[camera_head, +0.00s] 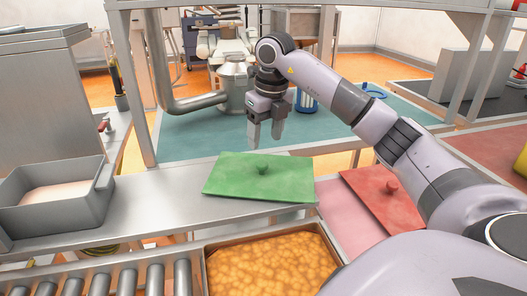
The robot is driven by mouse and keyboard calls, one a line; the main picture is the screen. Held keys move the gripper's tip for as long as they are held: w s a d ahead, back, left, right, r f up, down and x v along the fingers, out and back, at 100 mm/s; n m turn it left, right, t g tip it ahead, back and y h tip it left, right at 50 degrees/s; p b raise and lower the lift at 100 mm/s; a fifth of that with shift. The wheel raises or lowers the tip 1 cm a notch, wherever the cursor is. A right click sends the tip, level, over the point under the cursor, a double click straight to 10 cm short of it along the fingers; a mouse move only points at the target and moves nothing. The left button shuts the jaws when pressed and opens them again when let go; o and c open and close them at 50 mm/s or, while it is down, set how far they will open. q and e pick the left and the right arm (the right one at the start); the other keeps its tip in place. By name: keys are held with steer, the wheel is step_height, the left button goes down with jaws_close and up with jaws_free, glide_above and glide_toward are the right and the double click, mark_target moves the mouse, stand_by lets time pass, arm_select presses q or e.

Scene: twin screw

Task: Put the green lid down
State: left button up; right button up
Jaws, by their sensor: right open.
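The green lid (240,181) is a flat rectangular plate with a small round knob on top. It lies on the metal counter (150,208), and its right end reaches to about the counter's right edge. My right gripper (266,141) points downward above the lid, behind its knob in the picture. Its two fingers are apart and hold nothing, and a gap shows between them and the lid. My left gripper is not in the picture.
A red lid (367,203) lies at the right, partly behind my right arm. An open tray of orange food (268,262) stands in front, beside rollers (100,280). A grey bin (55,200) stands at the left. A metal post (135,90) rises behind the counter.

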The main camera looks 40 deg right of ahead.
steer(key=shift+s+r, duration=0.2)
steer(key=shift+r, duration=0.95)
steer(key=shift+s+r, duration=0.15)
steer(key=shift+r, duration=0.95)
steer(key=shift+a+f, duration=0.1)
